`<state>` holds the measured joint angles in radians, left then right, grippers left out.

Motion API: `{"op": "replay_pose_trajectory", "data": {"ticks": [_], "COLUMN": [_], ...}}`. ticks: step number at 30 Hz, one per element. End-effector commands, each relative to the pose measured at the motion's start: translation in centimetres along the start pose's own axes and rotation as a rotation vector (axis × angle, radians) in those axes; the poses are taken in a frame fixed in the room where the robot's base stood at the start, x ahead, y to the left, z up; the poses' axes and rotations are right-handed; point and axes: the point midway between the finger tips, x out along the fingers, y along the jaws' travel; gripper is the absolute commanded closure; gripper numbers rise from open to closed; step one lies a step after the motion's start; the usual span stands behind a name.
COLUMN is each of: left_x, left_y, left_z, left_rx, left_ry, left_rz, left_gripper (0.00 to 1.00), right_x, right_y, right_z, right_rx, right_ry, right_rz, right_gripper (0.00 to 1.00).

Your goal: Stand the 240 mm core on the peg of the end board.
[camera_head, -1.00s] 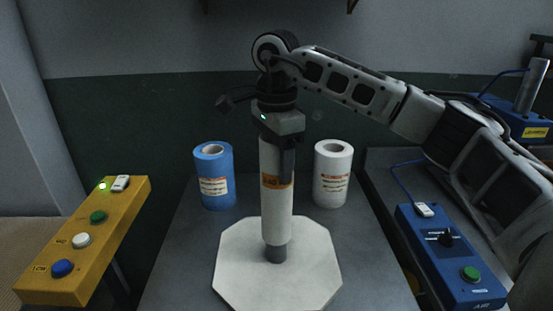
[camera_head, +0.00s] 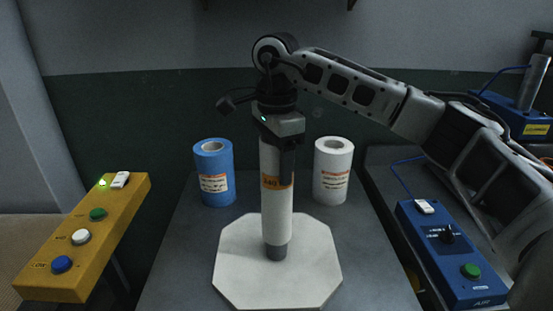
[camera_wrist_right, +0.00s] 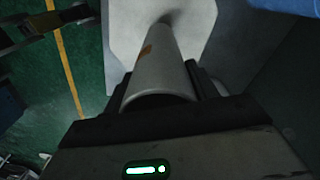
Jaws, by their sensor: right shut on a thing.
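The 240 mm core (camera_head: 271,213) is a white tube with an orange label. It stands upright in my right gripper (camera_head: 280,155), which is shut on its upper part. In the right wrist view the core (camera_wrist_right: 160,70) runs away between the fingers of my right gripper (camera_wrist_right: 163,88) towards the pale board. The end board (camera_head: 239,270) is a white octagonal plate on the table. Its dark grey peg (camera_head: 276,253) shows below the core's lower rim, so the core is above the board's surface. How far the peg reaches inside the core is hidden. My left gripper is out of view.
A blue roll (camera_head: 216,180) and a white roll (camera_head: 331,180) stand behind the board on the grey table (camera_head: 180,265). A yellow button box (camera_head: 110,217) is at left. A blue control box (camera_head: 440,262) is at right, under my right arm.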

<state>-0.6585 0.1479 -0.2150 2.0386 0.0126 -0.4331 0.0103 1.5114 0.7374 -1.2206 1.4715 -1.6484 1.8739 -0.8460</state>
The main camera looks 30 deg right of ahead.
Motion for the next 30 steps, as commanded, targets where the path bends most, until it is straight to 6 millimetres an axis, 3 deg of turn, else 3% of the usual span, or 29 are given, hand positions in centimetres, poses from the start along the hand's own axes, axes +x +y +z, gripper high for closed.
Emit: {"op": "replay_pose_trajectory", "data": {"ticks": [30], "left_x": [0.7], "left_y": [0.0], "left_z": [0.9], "left_rx": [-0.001], "left_ry": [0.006], "left_rz": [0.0], "left_gripper": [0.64], "right_x": [2.6], "right_y": [0.0], "right_z": [0.0], "right_rx": [0.0], "right_ry": [0.0], "right_rz": [-0.002], "right_gripper": [0.87]}}
